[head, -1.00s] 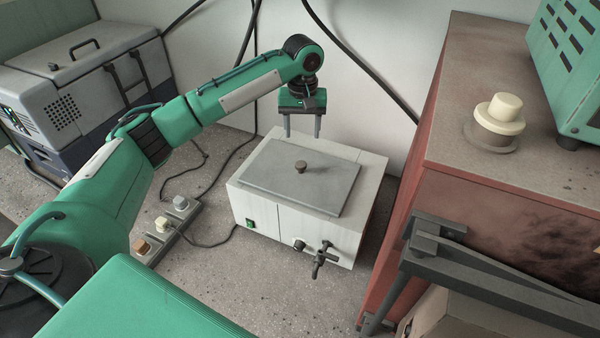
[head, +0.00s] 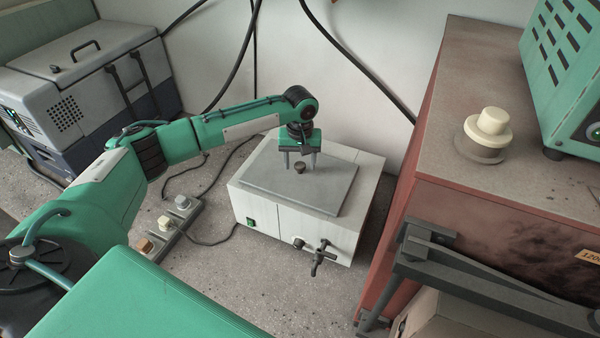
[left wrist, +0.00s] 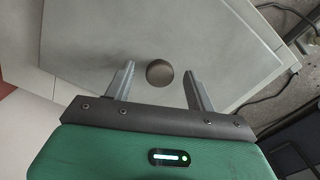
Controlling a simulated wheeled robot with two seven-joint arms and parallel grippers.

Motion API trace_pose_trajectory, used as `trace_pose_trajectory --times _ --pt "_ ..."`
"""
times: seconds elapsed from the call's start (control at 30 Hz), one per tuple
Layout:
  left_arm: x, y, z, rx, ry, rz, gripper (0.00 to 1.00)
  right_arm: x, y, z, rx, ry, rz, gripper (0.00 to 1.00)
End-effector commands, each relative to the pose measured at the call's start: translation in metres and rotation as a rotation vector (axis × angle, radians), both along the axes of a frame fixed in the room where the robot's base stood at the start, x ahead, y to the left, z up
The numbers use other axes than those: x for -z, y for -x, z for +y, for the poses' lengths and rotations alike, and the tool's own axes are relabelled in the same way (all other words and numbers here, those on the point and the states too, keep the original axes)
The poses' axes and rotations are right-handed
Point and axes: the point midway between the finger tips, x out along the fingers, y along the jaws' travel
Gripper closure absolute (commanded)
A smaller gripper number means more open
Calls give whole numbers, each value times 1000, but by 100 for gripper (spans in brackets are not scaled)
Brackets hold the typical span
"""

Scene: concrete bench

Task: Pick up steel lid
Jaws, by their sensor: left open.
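The steel lid (head: 322,187) is a flat grey plate with a small round brown knob (head: 300,169) at its middle. It lies on top of a white box-shaped bath (head: 262,213). My left gripper (head: 300,167) is open and points down over the lid, with its fingers close to the knob. In the left wrist view the knob (left wrist: 159,72) shows just ahead of the gap between the two fingertips (left wrist: 157,80), and the lid (left wrist: 150,30) fills the area behind it. I cannot tell whether the fingertips touch the lid. My right gripper is not in view.
A red cabinet (head: 440,150) stands close on the right, with a cream knob-shaped item (head: 490,125) on top. A grey case (head: 85,70) stands at the back left. A black tap (head: 320,258) sticks out in front.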

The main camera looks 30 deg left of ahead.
Motion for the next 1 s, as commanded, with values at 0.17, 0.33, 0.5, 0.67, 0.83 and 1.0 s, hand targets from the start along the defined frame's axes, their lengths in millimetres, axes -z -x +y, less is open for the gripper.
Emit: trace_pose_trajectory --times 0.17,0.33,0.5,0.67,0.83,1.0 --pt "0 0 0 0 0 0 62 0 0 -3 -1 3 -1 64" --pt "0 0 0 0 0 0 95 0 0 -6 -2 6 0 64" --pt "-1 0 0 0 1 0 100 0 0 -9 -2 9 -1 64" --pt "-2 0 0 0 0 -1 100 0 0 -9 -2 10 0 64" --pt "-9 -1 0 -1 1 -2 100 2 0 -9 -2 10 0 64" --pt "-31 -1 0 0 2 -3 100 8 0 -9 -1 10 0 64"
